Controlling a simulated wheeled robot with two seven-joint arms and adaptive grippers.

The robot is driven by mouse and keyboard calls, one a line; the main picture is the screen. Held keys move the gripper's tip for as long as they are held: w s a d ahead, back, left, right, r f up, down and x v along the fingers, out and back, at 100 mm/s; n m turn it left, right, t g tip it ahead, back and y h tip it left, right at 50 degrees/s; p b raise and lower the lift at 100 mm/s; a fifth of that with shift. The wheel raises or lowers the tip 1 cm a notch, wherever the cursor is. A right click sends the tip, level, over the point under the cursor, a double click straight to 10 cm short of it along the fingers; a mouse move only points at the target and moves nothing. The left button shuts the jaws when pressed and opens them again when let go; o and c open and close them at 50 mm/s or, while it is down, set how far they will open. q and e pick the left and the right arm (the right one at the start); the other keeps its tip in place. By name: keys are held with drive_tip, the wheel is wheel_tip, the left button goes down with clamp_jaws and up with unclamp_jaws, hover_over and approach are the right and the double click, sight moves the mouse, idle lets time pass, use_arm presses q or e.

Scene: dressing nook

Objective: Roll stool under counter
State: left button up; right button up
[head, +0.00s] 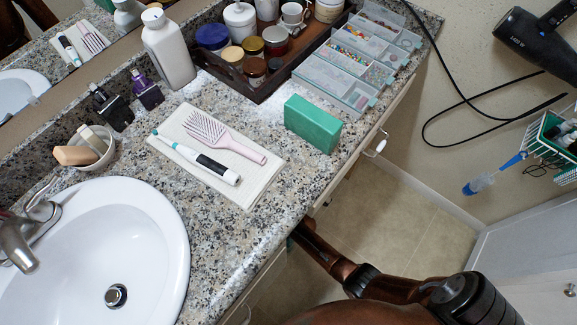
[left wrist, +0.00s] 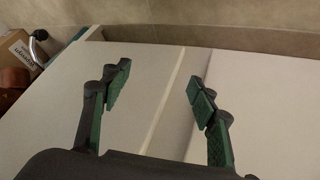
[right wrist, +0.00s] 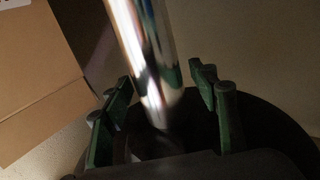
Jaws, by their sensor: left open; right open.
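In the right wrist view a shiny chrome post (right wrist: 145,60), which looks like the stool's column, stands tilted between the fingers of my right gripper (right wrist: 160,88). The fingers are open on either side of it; I cannot tell whether either touches. The stool's seat cannot be made out for certain.
A cardboard box (right wrist: 40,75) stands left of the post. The counter holds a sink (head: 85,250), a mat with hairbrush (head: 222,138) and toothbrush, a green box (head: 313,123) and an organizer tray. Tiled floor (head: 400,220) is open right of the counter.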

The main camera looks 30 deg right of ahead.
drive_tip(key=v, duration=0.7)
drive_tip(key=shift+s, duration=0.25)
idle(0.3)
